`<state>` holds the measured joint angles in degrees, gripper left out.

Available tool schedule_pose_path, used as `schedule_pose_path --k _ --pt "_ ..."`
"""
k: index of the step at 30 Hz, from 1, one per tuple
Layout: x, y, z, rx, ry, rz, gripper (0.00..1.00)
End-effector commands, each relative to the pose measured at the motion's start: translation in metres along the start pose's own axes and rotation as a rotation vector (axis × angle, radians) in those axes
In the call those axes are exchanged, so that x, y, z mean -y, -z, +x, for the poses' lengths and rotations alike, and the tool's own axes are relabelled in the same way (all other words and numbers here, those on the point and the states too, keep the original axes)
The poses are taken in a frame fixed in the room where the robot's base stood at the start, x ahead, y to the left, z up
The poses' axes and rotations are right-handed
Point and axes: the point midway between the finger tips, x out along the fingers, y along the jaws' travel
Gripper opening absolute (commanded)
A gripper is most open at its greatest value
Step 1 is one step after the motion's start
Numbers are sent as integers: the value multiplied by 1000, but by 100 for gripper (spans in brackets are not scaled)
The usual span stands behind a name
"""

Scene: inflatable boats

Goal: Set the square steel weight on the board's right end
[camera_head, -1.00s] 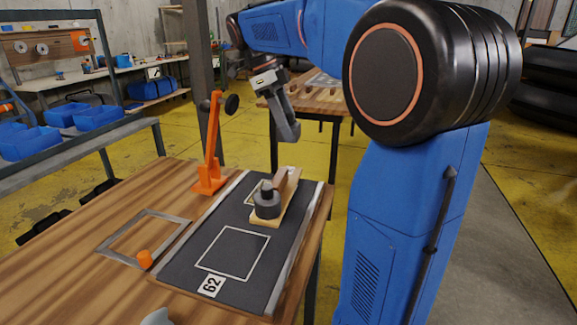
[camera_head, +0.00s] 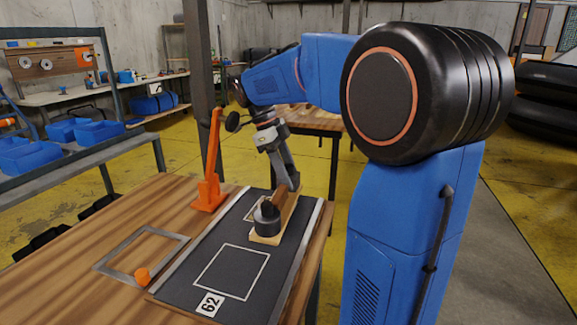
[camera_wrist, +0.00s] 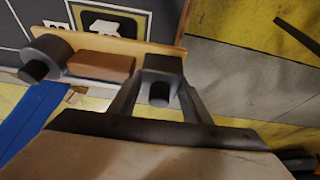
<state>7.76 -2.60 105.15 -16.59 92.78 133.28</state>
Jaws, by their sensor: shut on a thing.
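My gripper (camera_wrist: 158,100) is shut on the square steel weight (camera_wrist: 162,65), a dark grey block with a round knob. In the wrist view the weight overlaps the right end of the pale wooden board (camera_wrist: 150,47); I cannot tell whether it touches. A round dark weight (camera_wrist: 47,55) with a knob sits at the board's other end, beside a reddish-brown block (camera_wrist: 102,66). In the head view my gripper (camera_head: 290,180) is low over the board's far end. The board (camera_head: 265,239) carries the round weight (camera_head: 266,217) at its near end; the held weight is hard to make out.
An orange stand (camera_head: 209,190) rises left of the mat. A grey frame (camera_head: 120,262) and an orange cylinder (camera_head: 142,276) lie on the wooden table (camera_head: 70,275).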

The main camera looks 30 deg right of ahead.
Motion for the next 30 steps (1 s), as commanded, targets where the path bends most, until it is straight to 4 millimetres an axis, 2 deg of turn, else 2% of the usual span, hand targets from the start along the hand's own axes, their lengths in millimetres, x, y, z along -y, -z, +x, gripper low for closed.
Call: schedule_pose_path --k 10,11,12,23,26,30 --pt "0 -1 2 1 1 0 0" --pt "0 -1 3 0 0 0 46" --pt "0 -1 3 0 0 0 51" --pt "0 -1 -3 1 1 0 51" --pt "0 -1 -14 1 1 -1 51" --pt "1 -2 -40 2 3 -1 51"
